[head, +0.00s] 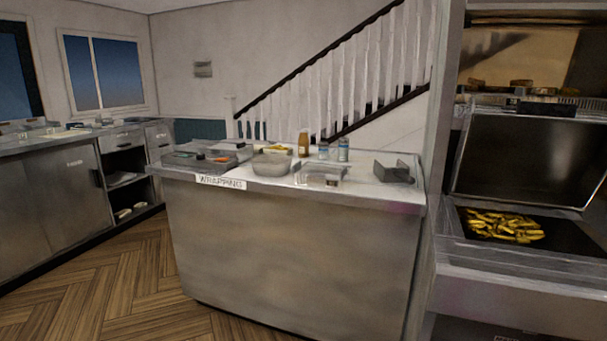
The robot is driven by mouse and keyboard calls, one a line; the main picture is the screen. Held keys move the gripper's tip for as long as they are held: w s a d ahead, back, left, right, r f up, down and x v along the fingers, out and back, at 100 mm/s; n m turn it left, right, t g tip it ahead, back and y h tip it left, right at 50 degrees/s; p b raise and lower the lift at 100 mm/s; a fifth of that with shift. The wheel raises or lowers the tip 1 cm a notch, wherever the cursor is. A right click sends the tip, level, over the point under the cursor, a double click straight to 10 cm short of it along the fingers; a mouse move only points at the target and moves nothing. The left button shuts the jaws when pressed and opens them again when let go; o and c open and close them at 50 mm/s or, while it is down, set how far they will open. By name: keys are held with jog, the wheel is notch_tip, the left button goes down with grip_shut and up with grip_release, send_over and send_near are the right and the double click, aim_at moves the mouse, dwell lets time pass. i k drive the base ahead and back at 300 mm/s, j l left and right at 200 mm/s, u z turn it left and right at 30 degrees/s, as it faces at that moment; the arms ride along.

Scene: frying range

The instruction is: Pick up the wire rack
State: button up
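I cannot make out the wire rack for certain. A pale, ribbed, rack-like thing (578,102) is on the upper ledge of the frying range at the right edge, with browned pieces near it. A pale, see-through box-shaped item (322,174) stands on the wrapping counter; whether it is wire or solid is too small to tell. My gripper and arm are not in view.
The steel wrapping counter (300,245) stands mid-view, holding a grey bowl (272,165), bottles (303,143) and a metal box (393,172). Yellow chips (503,226) lie in the range's bay at right. Wooden floor (110,285) is clear at left.

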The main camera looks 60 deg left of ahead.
aim_at(297, 167)
jog(key=i+u, duration=0.1)
jog(key=u, duration=1.6)
